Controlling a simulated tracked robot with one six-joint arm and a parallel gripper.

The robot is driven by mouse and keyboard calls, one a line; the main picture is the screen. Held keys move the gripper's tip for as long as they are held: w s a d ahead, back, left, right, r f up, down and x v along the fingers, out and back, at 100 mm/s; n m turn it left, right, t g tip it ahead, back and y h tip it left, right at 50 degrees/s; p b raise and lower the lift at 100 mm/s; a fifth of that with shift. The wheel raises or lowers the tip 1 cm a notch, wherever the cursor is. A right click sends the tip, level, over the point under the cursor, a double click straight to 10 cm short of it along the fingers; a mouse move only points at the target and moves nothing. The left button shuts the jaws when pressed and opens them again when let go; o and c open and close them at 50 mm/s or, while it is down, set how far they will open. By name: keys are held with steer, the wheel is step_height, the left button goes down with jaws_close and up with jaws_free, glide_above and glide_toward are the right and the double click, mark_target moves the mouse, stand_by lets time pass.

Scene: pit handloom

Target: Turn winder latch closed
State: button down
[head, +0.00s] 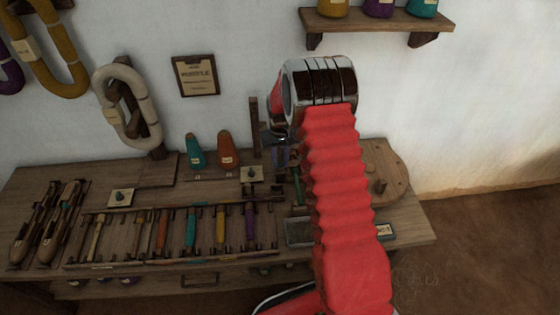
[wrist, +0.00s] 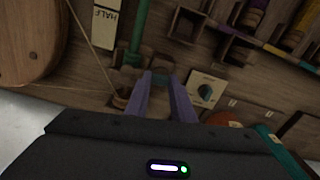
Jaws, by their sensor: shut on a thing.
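My gripper (wrist: 162,78) shows in the wrist view as two purple-grey fingers reaching up from the dark palm. They are shut on a small dark piece at their tips, which I take to be the winder latch (wrist: 160,64); the fingers hide part of it, and its turn angle is hard to read. In the head view my gripper (head: 280,152) is small and partly behind my red arm, over the back of the bench. The latch cannot be made out there.
The wooden bench (head: 150,270) carries a rack of coloured shuttles. A plate with a teal knob (wrist: 205,92) is close right of the fingers. A round wooden disc (head: 385,160) is right of my arm. Teal (head: 194,151) and orange (head: 227,150) cones stand at the back.

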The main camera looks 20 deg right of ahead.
steer(key=shift+m, duration=0.9)
steer(key=c, duration=1.5)
jaws_free()
steer(key=shift+r, duration=0.15)
step_height(320, 180, up, 14)
steer(key=shift+f, duration=0.25)
steer(key=shift+f, duration=0.1)
